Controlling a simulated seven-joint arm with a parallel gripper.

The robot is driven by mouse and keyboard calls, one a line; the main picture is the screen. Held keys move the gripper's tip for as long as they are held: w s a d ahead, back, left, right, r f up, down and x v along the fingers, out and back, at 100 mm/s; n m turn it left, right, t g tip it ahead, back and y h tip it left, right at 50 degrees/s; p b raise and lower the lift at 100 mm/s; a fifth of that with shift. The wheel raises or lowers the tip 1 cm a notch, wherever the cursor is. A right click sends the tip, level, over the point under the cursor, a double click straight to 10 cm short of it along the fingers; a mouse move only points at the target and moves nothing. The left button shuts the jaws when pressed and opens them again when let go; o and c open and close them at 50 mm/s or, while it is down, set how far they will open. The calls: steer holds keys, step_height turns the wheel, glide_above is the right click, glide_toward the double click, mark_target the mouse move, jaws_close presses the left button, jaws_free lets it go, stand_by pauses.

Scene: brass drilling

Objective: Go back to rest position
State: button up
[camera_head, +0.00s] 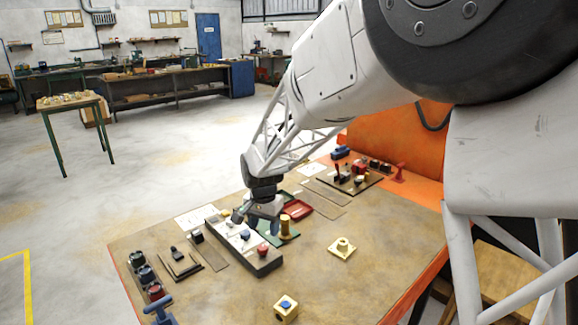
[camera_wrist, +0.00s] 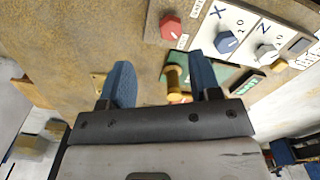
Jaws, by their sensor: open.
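My gripper (camera_head: 257,218) is over the workbench (camera_head: 215,297), between the control box and a brass cylinder. In the wrist view its two blue fingers (camera_wrist: 162,78) are spread apart, with nothing gripped. The brass cylinder (camera_head: 287,228) stands upright at the green tray (camera_head: 270,236), just right of the fingers in the head view. It also shows in the wrist view (camera_wrist: 174,78), in the gap between the fingers; its distance from them is hard to tell. My arm reaches down from the upper right.
The long control box (camera_head: 264,267) with coloured knobs lies left of the gripper. A red tray (camera_head: 298,208) is behind the cylinder. The bench's right front is mostly bare.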

steer(key=s+d+r+n+t, duration=0.1)
steer(key=s+d+r, duration=0.5)
steer(key=s+d, duration=0.3)
steer(key=s+d+r+n, duration=0.1)
steer(key=s+d+r, duration=0.5)
steer(key=d, duration=0.4)
steer(key=s+d+n, duration=0.1)
steer(key=s+d, duration=0.4)
steer(key=s, duration=0.5)
steer(key=s+d+f+t, duration=0.1)
steer(key=s+d, duration=0.4)
steer(key=s, duration=0.5)
steer(key=shift+n+t, duration=0.3)
steer(key=shift+n, duration=0.1)
steer(key=shift+o, duration=0.2)
steer(key=shift+d, duration=0.1)
